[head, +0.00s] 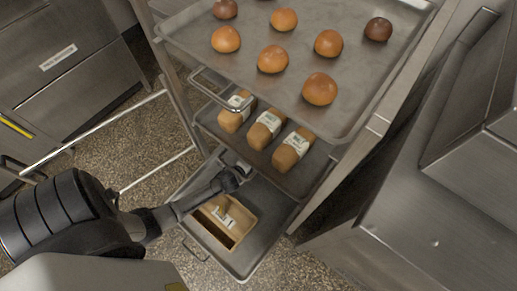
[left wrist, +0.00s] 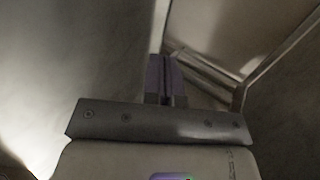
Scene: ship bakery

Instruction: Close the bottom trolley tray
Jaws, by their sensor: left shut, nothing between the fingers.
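The bottom trolley tray (head: 264,232) is a grey metal tray that sticks out of the trolley toward the lower left. A wire handle (head: 191,248) shows at its front left edge. A wooden box (head: 240,210) with a white-labelled item inside lies in it. My left gripper (head: 238,173) is over the far part of the bottom tray, beyond the wooden box; whether it touches the tray, I cannot tell. Its fingers are shut and empty, and they also show in the left wrist view (left wrist: 166,78) against blurred metal surfaces. My right gripper is not in view.
Above, a middle tray (head: 208,115) holds three wrapped loaves, with a wire handle (head: 213,92). The top tray (head: 310,115) holds several buns. Metal cabinets (head: 65,60) stand at the left and a steel counter (head: 440,210) at the right. Speckled floor (head: 130,135) is open left of the trolley.

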